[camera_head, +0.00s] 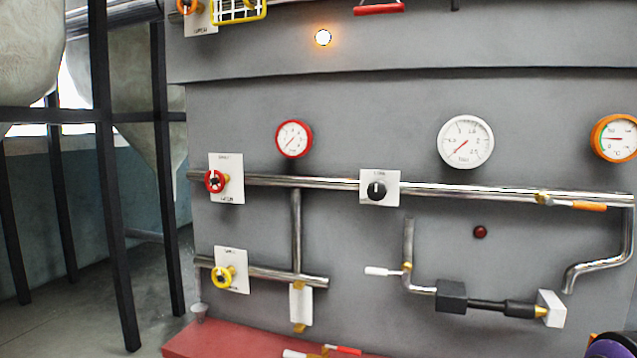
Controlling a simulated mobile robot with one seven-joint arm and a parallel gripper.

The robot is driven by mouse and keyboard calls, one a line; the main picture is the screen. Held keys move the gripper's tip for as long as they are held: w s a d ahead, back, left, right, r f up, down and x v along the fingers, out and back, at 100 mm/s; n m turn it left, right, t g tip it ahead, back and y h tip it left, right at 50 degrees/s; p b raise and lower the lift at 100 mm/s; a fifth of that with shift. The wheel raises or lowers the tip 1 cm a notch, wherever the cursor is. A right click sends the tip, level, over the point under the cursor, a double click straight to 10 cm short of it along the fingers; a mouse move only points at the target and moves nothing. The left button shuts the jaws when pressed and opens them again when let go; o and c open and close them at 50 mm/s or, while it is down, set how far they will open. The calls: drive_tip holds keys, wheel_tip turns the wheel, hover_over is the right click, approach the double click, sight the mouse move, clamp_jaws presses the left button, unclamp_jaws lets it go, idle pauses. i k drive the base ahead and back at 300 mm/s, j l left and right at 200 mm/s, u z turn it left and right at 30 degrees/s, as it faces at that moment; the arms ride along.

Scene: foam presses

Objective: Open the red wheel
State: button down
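The red wheel (215,181) is a small red ring-shaped knob with a dark centre and a yellowish stem. It is mounted on a white label plate (229,194) at the left of the grey machine front, on the upper horizontal pipe. Its label is too small to read fully, and its setting cannot be told. Nothing covers it. My gripper is not in view.
A yellow wheel (222,276) sits below on a lower pipe. A black knob (377,190), gauges, pipes and valve handles cover the grey front (350,100). A red ledge (215,340) runs along the bottom. Dark posts (110,180) stand at the left.

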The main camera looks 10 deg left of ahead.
sight(214, 181)
drive_tip(key=u, duration=1.2)
